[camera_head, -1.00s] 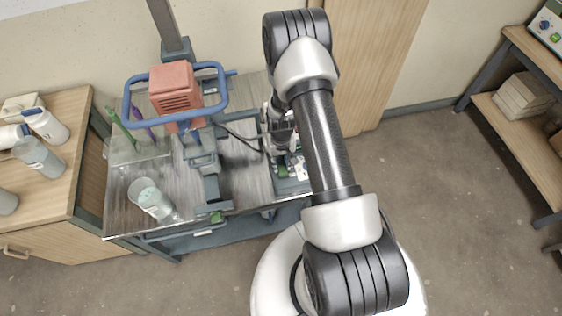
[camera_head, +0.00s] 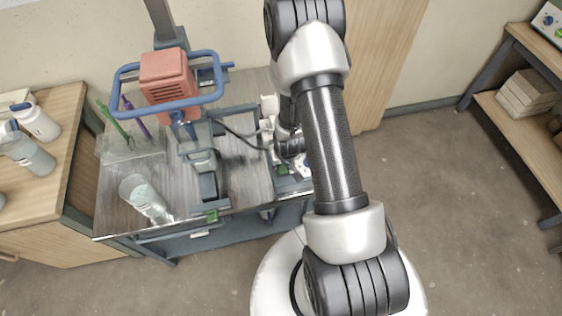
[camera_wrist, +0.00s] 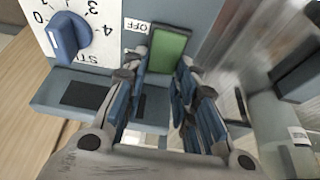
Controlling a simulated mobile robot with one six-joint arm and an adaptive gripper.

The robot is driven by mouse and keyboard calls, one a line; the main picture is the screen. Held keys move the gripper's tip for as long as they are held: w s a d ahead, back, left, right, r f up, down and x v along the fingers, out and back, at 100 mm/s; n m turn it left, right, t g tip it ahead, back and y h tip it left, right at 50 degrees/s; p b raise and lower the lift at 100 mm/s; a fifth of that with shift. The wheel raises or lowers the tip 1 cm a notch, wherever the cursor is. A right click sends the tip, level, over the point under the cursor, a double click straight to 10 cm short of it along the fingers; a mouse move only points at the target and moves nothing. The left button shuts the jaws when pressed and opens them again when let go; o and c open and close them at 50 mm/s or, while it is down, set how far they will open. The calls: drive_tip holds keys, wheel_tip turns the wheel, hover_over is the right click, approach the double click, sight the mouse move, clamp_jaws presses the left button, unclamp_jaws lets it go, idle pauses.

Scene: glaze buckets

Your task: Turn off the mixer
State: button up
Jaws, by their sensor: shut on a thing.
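The mixer (camera_head: 166,72) has a red motor housing inside a blue tube frame on a grey stand. Its control panel (camera_wrist: 88,8) fills the upper left of the wrist view, with a blue knob (camera_wrist: 68,36) on a numbered dial. A green switch piece (camera_wrist: 167,48) stands beside a label reading "OFF". My gripper (camera_wrist: 158,78) has its blue fingers on either side of this green piece and is shut on it. In the head view my arm covers most of the gripper and panel.
Green and purple tools stand in a clear container (camera_head: 128,148). Bottles stand on a wooden cabinet at left. A shelf (camera_head: 515,118) is at right. The floor between is clear.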

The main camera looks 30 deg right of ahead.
drive_tip(key=o, duration=1)
drive_tip(key=shift+o, duration=0.2)
drive_tip(key=shift+r, duration=0.15)
drive_tip(key=v, duration=1.1)
drive_tip(key=shift+s+r, duration=0.15)
drive_tip(key=shift+r, duration=0.2)
drive_tip(key=shift+a, duration=0.1)
drive_tip(key=s+a+r+n, duration=0.1)
drive_tip(key=s+a+r, duration=0.15)
drive_tip(key=r, duration=0.65)
drive_tip(key=s+a+r+n, duration=0.1)
drive_tip(key=a+r, duration=0.3)
drive_tip(key=r, duration=0.6)
drive_tip(key=s+a+r+n+y, duration=0.1)
drive_tip(key=s+a+r, duration=0.3)
drive_tip(key=s+r, duration=0.5)
drive_tip(key=s, duration=0.3)
drive_tip(key=shift+s+a+r+t, duration=0.15)
drive_tip(key=shift+a+r+t, duration=0.15)
drive_tip(key=shift+a, duration=0.1)
